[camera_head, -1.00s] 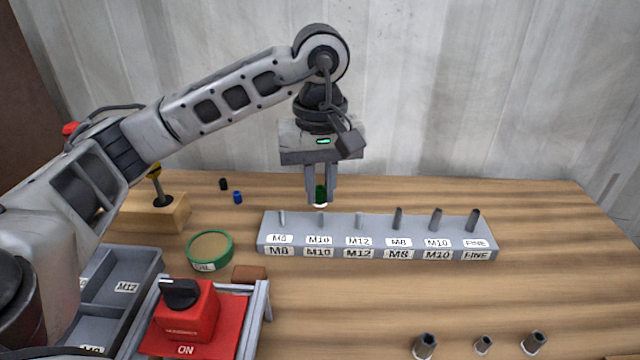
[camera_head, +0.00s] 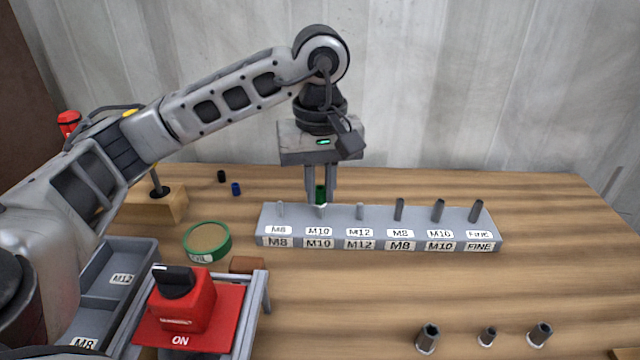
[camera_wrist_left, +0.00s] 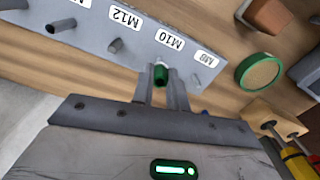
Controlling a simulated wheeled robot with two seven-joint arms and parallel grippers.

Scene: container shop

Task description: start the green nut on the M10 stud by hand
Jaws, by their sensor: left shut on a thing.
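The green nut (camera_head: 321,194) is held between the fingertips of my left gripper (camera_head: 321,192), which points straight down. The nut is in line with the pale M10 stud (camera_head: 322,211), second from the left on the grey stud rack (camera_head: 380,223). The nut sits at or just above the stud's top; I cannot tell whether they touch. In the left wrist view the nut (camera_wrist_left: 161,76) is between the fingers, by the M10 label (camera_wrist_left: 170,38). My right gripper is in neither view.
Neighbouring M8 (camera_head: 280,209) and M12 (camera_head: 360,211) studs stand close on both sides. A green-rimmed oil dish (camera_head: 207,240), a red switch box (camera_head: 188,305) and a grey bin (camera_head: 115,280) are at the left. Several dark sockets (camera_head: 428,338) stand at the front right. Bare tabletop lies between.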

